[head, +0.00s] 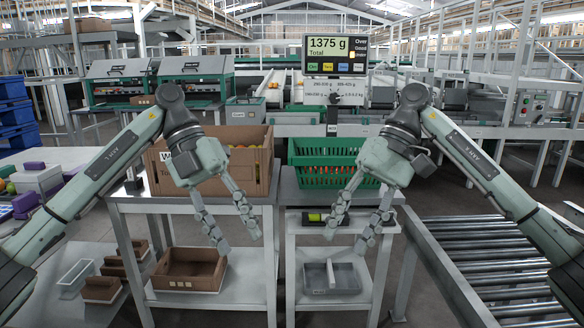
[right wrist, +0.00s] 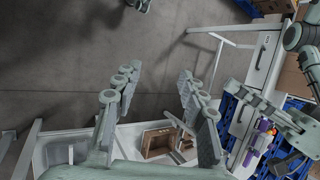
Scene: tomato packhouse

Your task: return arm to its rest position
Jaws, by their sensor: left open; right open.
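In the head view my left arm (head: 95,180) comes in from the left and my right arm (head: 480,170) from the right, both bent at the elbow with forearms angled inward. My left gripper (head: 238,238) hangs open and empty, fingers pointing down, in front of the left table. My right gripper (head: 346,242) hangs open and empty in front of the narrower table. In the right wrist view my right gripper (right wrist: 158,78) shows two spread fingers with nothing between them.
A cardboard box (head: 262,178) with produce and a green crate (head: 330,178) stand on the tables behind the grippers. A brown tray (head: 190,270) and a grey divided tray (head: 331,277) lie on lower shelves. A roller conveyor (head: 490,262) is at right. A display reads 1375 g.

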